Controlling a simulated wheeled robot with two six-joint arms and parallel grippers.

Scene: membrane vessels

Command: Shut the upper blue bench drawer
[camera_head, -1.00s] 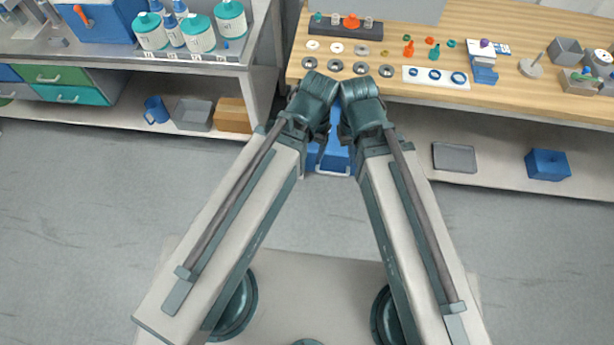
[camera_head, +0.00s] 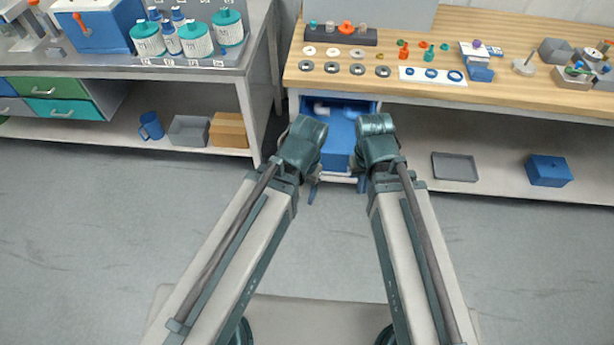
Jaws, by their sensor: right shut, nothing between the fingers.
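The blue bench drawer unit (camera_head: 338,140) is under the left end of the wooden bench, seen between my two forearms. Its upper part shows an open space with pale, rounded items (camera_head: 322,109) inside; a pale handle (camera_head: 337,175) shows lower down at the front. How far each drawer stands out is hard to tell. My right gripper (camera_head: 361,184) points down just right of the blue front, shut and empty. My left gripper (camera_head: 313,191) points down at its left, mostly hidden by its own wrist; its jaws cannot be read. Contact with the drawer cannot be made out.
The wooden bench top (camera_head: 500,100) above holds rings, caps and small fixtures. A grey tray (camera_head: 455,167) and a blue box (camera_head: 548,170) lie on the low shelf at right. A metal bench (camera_head: 200,70) with bottles stands at left. The floor between is clear.

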